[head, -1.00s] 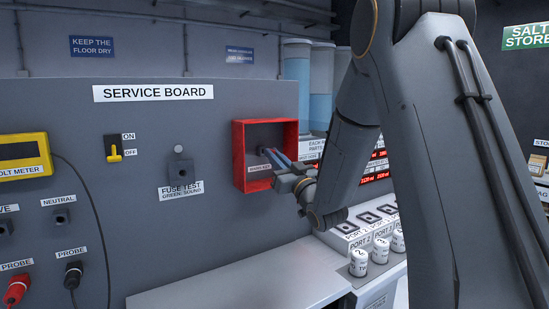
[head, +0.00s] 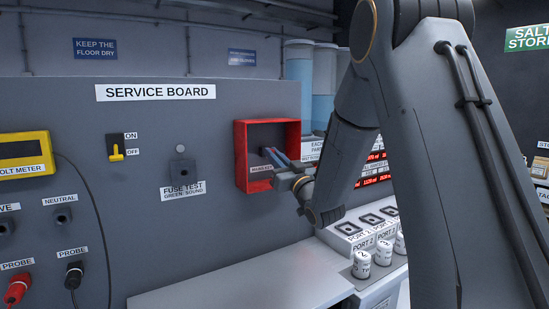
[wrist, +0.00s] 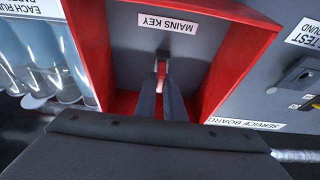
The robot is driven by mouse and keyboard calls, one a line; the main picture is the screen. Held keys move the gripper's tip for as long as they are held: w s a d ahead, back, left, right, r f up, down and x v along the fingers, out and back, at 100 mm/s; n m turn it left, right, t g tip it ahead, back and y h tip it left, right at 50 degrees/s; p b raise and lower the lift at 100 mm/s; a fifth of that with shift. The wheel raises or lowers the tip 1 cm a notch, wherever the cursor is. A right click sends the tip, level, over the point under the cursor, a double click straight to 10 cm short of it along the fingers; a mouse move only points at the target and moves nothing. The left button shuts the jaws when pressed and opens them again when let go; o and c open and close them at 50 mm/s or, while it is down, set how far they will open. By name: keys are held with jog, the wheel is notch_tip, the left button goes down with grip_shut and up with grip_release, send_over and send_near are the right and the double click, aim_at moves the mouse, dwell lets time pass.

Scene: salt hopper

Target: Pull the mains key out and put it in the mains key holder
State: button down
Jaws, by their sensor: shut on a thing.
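The mains key shows in the wrist view as a small red and grey piece (wrist: 161,68) at the back of a red open-fronted box (wrist: 92,45). The label MAINS KEY (wrist: 167,24) is on the back panel beside it. My gripper (wrist: 161,82) reaches into the box with its two dark fingers shut on the key, which they partly hide. The key still appears to be at the back panel; how deep it sits cannot be seen. In the head view my gripper (head: 272,157) enters the red box (head: 240,155) from the right. I cannot make out a mains key holder.
The box's red walls stand close around my fingers. Left of it on the service board (head: 215,130) are a fuse test socket (head: 182,171), an on/off switch (head: 115,148) and a yellow volt meter (head: 25,155). Below are a pale bench (head: 235,284) and white numbered jars (head: 362,264).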

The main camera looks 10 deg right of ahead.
jog(key=shift+w+a, duration=0.2)
jog(key=shift+w, duration=0.3)
jog(key=c, duration=1.3)
grip_release()
jog(key=shift+s, duration=0.1)
jog(key=shift+b+v, duration=0.65)
jog(key=shift+v, duration=2.3)
jog(key=shift+b+v, duration=1.35)
jog(key=shift+v, duration=2.55)
